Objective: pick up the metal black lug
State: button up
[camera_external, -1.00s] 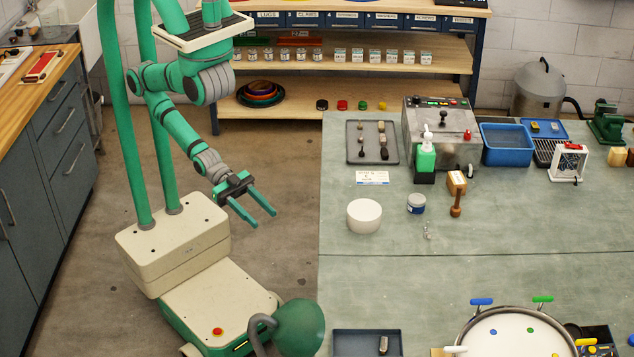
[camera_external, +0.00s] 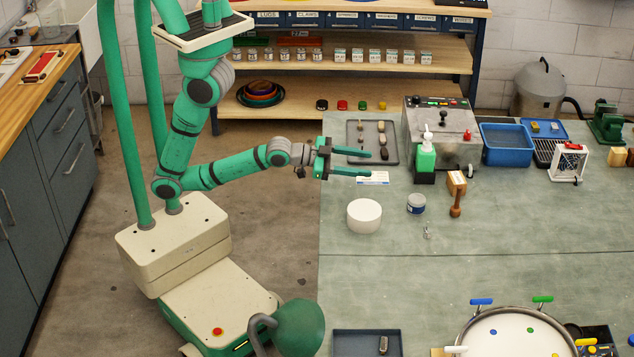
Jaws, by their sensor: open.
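A dark grey tray (camera_external: 396,131) at the back left of the bench holds several small lugs in two columns. The darkest one I can see, a black-looking lug (camera_external: 384,153), lies at the front right of the tray. Paler lugs (camera_external: 382,140) lie behind it. Which lug is metal is too small to tell. My gripper (camera_external: 368,163) is open and empty, its two green fingers pointing right over the tray's front edge and the white label card. The fingertips are just left of the dark lug in the picture. My upper finger hides the tray's front left part.
Another tray (camera_external: 350,343) with one lug lies at the near edge.

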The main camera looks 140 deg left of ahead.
jog(key=s+a+n, duration=0.1)
jog(key=s+a, duration=0.1)
jog(key=s+a+f+n+g, duration=0.1)
jog(key=s, duration=0.1)
jog(key=s+a+f+n+g, duration=0.1)
jog(key=s+a, duration=0.1)
jog(key=shift+s+a, duration=0.15)
jog(key=shift+a, duration=0.2)
jog(key=n+h, duration=0.1)
jog(key=n, duration=0.1)
send_near(383, 151)
jog(key=shift+d+r+g, duration=0.3)
jog(key=shift+d+r, duration=0.35)
jog(key=shift+d, duration=0.15)
jog(key=shift+s+a+r, duration=0.1)
jog(key=shift+s, duration=0.4)
jog(key=x, duration=1)
jog(key=shift+w+a+f, duration=0.2)
jog(key=shift+f, duration=0.15)
jog(key=c, duration=0.7)
